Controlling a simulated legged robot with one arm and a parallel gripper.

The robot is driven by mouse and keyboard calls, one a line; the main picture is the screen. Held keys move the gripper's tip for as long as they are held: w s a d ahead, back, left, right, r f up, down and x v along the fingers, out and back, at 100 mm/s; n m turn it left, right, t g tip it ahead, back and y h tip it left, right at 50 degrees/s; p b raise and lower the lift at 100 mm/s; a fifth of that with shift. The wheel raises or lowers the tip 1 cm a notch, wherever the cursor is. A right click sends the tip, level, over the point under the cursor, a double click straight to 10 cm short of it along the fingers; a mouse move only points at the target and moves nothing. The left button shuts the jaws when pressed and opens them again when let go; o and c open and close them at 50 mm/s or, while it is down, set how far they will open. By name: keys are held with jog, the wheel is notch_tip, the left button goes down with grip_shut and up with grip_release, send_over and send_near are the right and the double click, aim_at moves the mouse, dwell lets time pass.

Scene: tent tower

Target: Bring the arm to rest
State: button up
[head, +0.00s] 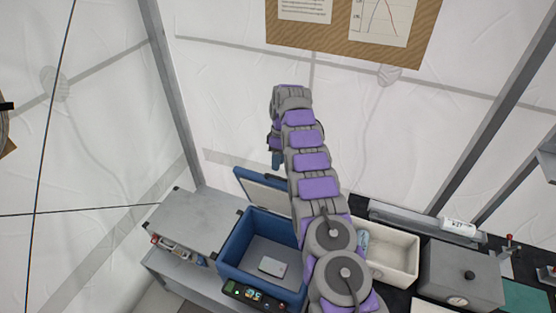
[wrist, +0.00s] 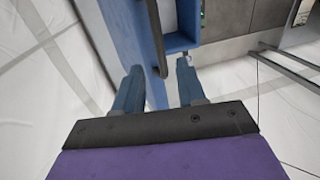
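My gripper (wrist: 160,85) shows in the wrist view with its two blue fingers apart and nothing between them. In the head view my arm reaches up and forward, and the gripper (head: 276,160) hangs at its far end, mostly hidden behind the arm. It is above and behind the raised lid (head: 262,190) of a blue cooler box (head: 232,250). The wrist view shows a blue wall of the box (wrist: 120,30) beyond the fingers; I cannot tell how near it is.
A cream bin (head: 392,252) and a grey unit with a gauge (head: 460,272) stand to the right. A brown notice board (head: 350,30) hangs above; tent poles (head: 172,90) frame the walls.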

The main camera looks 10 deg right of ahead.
dwell(0.3)
jog(key=s+a+r+m+b, duration=0.1)
jog(key=s+r+m+b, duration=0.25)
jog(key=s+b, duration=0.55)
jog(key=s+a+r+m+b, duration=0.1)
jog(key=s+r+m+b, duration=0.3)
jog(key=s, duration=0.9)
jog(key=s+f+m+b, duration=0.2)
jog(key=s+f+b, duration=0.3)
jog(key=s, duration=1.1)
jog(key=s+f+m+h+b, duration=0.1)
jog(key=s+f+b, duration=0.4)
jog(key=s, duration=1.1)
notch_tip(320, 180, down, 2)
jog(key=shift+s+d+f+m, duration=0.15)
jog(key=shift+s+f+m, duration=0.05)
jog(key=shift+m, duration=0.15)
